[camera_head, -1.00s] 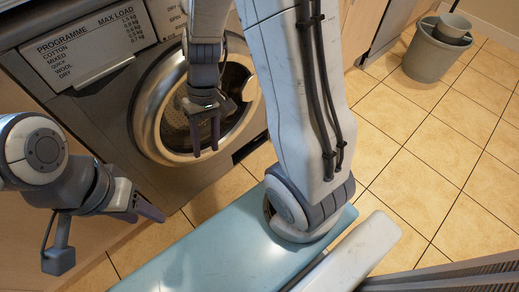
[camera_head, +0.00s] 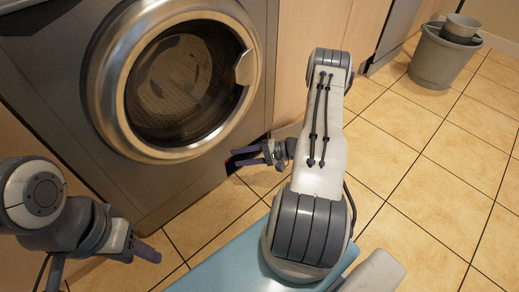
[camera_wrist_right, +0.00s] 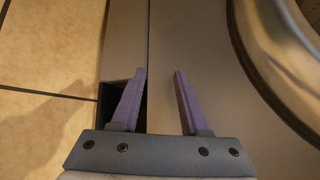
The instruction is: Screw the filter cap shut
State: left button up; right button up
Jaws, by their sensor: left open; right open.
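The washing machine (camera_head: 75,130) stands at the left with its round door (camera_head: 180,80) shut. A dark recess (camera_head: 232,168) opens low in its right front corner, and it also shows in the right wrist view (camera_wrist_right: 141,118) behind a finger. The filter cap cannot be made out; the recess is mostly covered by my right gripper. My right gripper (camera_head: 240,157) is open and empty in front of the recess, its fingers pointing left in the head view. In the right wrist view its purple fingers (camera_wrist_right: 160,72) stand apart. My left gripper (camera_head: 153,256) is open at the lower left, away from the recess.
A light blue surface (camera_head: 225,262) lies at the bottom of the head view, under my right arm. Grey buckets (camera_head: 440,58) stand at the upper right. Wooden cabinet fronts (camera_head: 305,55) flank the machine. The tiled floor (camera_head: 430,170) at the right is clear.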

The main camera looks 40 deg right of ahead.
jog(key=s+d+f+m+t+h, duration=0.1)
jog(key=d+f+m+t+h, duration=0.3)
jog(key=d+f+t, duration=0.3)
jog(key=m+t+h, duration=0.2)
jog(key=h, duration=0.4)
send_near(254, 142)
jog(key=s, duration=0.2)
jog(key=shift+s, duration=0.4)
jog(key=shift+d+f+m+b, duration=0.25)
jog(key=shift+m+b, duration=0.05)
jog(key=shift+b, duration=0.15)
jog(key=w+b, duration=0.2)
jog(key=w, duration=0.1)
jog(key=w+b, duration=0.1)
jog(key=w, duration=0.2)
jog(key=w+b, duration=0.2)
jog(key=w, duration=0.1)
jog(key=shift+a+f+b, duration=0.1)
jog(key=shift+a+b, duration=0.2)
jog(key=shift+a, duration=0.1)
jog(key=shift+w+r, duration=0.2)
jog(key=shift+w, duration=0.35)
grip_shut()
